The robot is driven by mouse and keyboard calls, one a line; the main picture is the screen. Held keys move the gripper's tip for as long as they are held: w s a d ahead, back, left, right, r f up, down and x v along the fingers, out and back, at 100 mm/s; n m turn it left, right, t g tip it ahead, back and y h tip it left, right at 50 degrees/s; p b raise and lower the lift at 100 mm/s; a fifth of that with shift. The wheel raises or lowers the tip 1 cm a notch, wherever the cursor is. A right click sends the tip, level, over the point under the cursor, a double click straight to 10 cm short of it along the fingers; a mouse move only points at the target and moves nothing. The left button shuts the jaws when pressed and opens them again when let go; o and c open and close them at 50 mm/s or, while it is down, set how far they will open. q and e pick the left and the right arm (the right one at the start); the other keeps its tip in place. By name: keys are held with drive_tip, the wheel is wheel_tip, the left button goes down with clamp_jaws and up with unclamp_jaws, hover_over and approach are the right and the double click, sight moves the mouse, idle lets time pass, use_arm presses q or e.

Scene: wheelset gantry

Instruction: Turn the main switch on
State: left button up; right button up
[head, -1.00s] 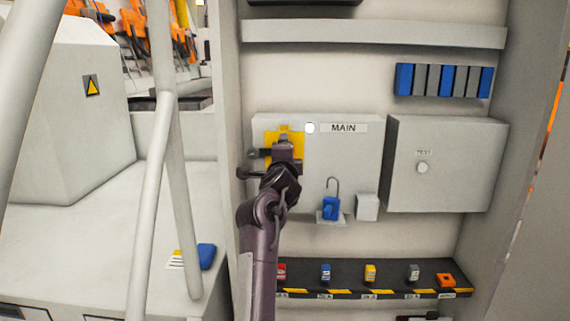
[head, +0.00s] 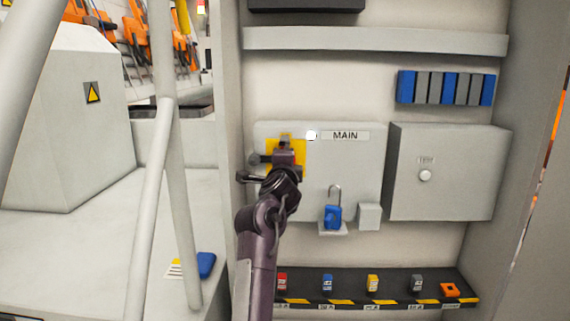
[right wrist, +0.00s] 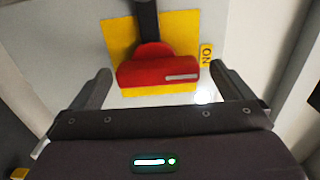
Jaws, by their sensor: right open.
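The main switch is a red handle (right wrist: 158,72) on a dark shaft over a yellow plate (right wrist: 118,38), with a yellow ON label (right wrist: 207,55) to its right. In the head view the yellow plate (head: 299,146) sits on the grey box with the MAIN label (head: 345,135); my arm hides most of the switch there. My right gripper (right wrist: 160,68) is open, one finger on each side of the red handle, with visible gaps between. It also shows in the head view (head: 282,158) in front of the plate. My left gripper is not in view.
A round white lamp (head: 311,135) is beside the MAIN label. A blue padlock (head: 332,216) hangs below on the box. A grey TEST box (head: 446,173) stands to the right. A shelf (head: 350,300) with several small tags is below. Pale railing posts (head: 152,190) stand at left.

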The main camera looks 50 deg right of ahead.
drive_tip(key=b+v, duration=0.1)
drive_tip(key=v, duration=0.7)
drive_tip(key=shift+d, duration=0.1)
idle(0.4)
